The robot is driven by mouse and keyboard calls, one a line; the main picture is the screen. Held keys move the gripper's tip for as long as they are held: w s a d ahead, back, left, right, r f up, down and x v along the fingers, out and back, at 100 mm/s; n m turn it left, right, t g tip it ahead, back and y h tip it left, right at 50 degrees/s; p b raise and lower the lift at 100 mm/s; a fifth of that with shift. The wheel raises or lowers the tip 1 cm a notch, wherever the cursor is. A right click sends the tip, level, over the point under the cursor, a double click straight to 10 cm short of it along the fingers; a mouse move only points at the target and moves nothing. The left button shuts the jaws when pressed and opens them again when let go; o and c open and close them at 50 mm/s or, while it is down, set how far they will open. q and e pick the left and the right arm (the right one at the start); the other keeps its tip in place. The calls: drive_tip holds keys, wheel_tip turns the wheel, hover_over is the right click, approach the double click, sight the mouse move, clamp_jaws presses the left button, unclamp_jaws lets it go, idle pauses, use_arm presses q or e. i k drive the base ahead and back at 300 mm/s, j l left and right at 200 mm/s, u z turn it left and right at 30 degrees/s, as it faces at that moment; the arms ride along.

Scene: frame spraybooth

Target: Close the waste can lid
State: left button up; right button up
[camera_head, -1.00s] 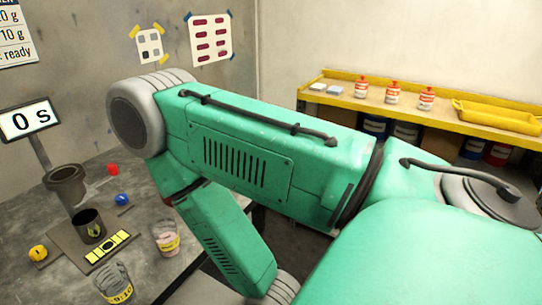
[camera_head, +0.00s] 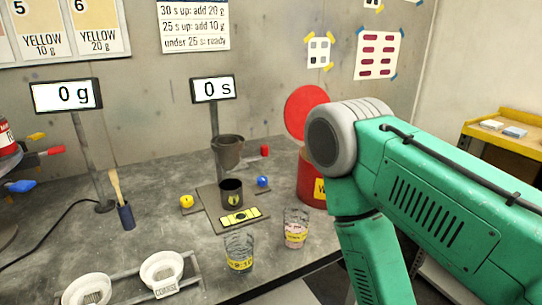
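The waste can (camera_head: 309,188) is a red can with a yellow label, standing on the bench right of centre. Its round red lid (camera_head: 305,110) stands upright above the can, so the can is open. My green arm with its grey joint comes in from the right and hides the right part of the can and part of the lid. My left gripper is not in view. My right gripper is not in view either; only upper links of that arm show.
Two glass cups (camera_head: 296,228) (camera_head: 239,250) stand near the bench's front edge. A dark cup (camera_head: 231,192) and a grey viscosity cup (camera_head: 228,152) stand left of the can. Two white bowls (camera_head: 162,270) sit front left. A yellow shelf (camera_head: 505,146) is at right.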

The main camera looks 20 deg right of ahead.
sight(298, 106)
drive_tip(key=z, duration=1.2)
drive_tip(key=l, duration=0.1)
